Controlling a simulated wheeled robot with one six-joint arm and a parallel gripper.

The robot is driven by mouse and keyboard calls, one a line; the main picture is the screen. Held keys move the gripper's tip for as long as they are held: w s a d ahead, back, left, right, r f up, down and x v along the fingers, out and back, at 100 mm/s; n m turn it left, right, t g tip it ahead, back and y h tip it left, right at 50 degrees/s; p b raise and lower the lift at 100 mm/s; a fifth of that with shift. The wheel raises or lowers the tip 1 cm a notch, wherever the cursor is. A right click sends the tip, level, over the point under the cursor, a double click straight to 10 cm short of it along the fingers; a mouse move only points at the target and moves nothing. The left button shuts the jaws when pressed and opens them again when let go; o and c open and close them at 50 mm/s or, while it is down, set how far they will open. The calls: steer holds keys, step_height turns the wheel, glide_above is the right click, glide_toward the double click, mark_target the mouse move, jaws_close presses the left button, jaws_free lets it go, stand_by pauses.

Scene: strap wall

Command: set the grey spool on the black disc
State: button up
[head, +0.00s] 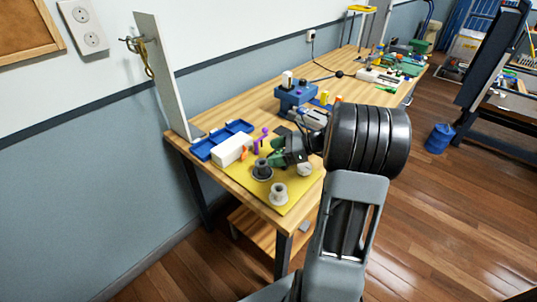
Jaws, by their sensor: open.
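A light grey spool (278,194) stands upright on the yellow mat near the table's front edge. Just behind and left of it is a dark, round, flanged thing (262,172) with a wide black base and a narrower grey top. This looks like the black disc with something grey on it, but it is too small to be sure. My gripper (273,160) is open, low over the mat, right beside the dark thing's top. The fingertips are small and partly merge with the green and dark items around them. I cannot tell whether they touch anything.
A white block (232,150), a blue tray (221,139) and small purple and orange pieces stand left of my gripper. A pale round thing (305,169) is under my wrist. A tall white panel (166,75) rises at the left. A blue block (295,97) stands behind.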

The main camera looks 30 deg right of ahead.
steer(key=v, duration=0.8)
steer(key=s+a+n+g+h, duration=0.1)
steer(key=a+n, duration=0.1)
steer(key=a, duration=0.1)
steer(key=s+a+n+g+h, duration=0.1)
steer(key=a+n+g, duration=0.1)
steer(key=a+n, duration=0.1)
steer(key=s+a+n+g+h, duration=0.1)
steer(key=a+n+g, duration=0.1)
steer(key=a+n, duration=0.1)
steer(key=shift+s+a+f, duration=0.15)
steer(key=shift+a, duration=0.25)
steer(key=shift+s+a+f, duration=0.15)
steer(key=shift+a+f, duration=0.05)
steer(key=shift+a, duration=0.2)
steer(key=s+a+f+n+t+h, duration=0.1)
steer(key=s+a+n+h, duration=0.6)
steer(key=n, duration=0.9)
steer(key=shift+s+a+f+n+h, duration=0.3)
steer(key=shift+s+h, duration=0.15)
steer(key=shift+h, duration=0.25)
steer(key=shift+r, duration=0.1)
